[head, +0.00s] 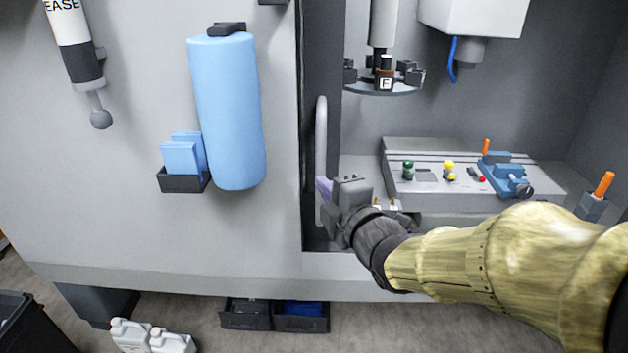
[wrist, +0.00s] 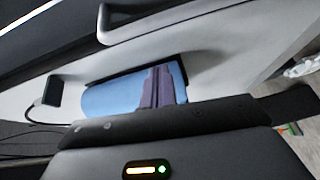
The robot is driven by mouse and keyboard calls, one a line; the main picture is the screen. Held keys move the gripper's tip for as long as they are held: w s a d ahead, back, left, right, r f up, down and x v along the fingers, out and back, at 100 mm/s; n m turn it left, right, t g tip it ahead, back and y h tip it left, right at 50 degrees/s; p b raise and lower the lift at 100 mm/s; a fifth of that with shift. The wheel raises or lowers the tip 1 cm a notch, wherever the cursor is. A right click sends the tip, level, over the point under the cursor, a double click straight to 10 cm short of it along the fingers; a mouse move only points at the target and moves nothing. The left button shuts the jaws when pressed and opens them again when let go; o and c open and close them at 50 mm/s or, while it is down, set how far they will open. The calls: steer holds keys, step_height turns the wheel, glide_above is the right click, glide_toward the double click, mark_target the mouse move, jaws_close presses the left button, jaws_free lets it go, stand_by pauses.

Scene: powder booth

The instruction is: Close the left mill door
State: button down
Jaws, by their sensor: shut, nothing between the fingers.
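The left mill door (head: 312,75) shows as a narrow dark panel at the left side of the mill opening in the head view, so the opening stands wide. Its long grey upright handle (head: 321,130) is on that panel. My gripper (head: 323,188) is shut and empty, with its purple fingers at the lower part of the handle. Whether they touch it I cannot tell. In the wrist view the shut purple fingers (wrist: 158,87) lie in front of a blue shape, and a grey bar that looks like the handle (wrist: 165,10) runs along the top.
Inside the mill are a table (head: 430,190) with a blue vise (head: 505,178) and a tool carousel (head: 380,88) above. A blue cylinder (head: 228,110) and a small holder (head: 184,182) hang on the left wall. Dark bins (head: 245,316) and white jugs (head: 130,332) stand on the floor below.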

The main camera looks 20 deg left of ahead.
steer(key=shift+s+a+r+n+y, duration=0.4)
steer(key=shift+a+r+n+y, duration=0.1)
steer(key=shift+a+n, duration=0.2)
steer(key=shift+w, duration=0.1)
steer(key=p+x, duration=0.4)
steer(key=x, duration=0.6)
steer(key=d, duration=0.1)
steer(key=w+d+p, duration=0.1)
steer(key=d, duration=0.1)
steer(key=shift+w+d+f, duration=0.15)
steer(key=shift+w+d, duration=0.15)
steer(key=shift+d, duration=0.1)
steer(key=shift+d, duration=0.1)
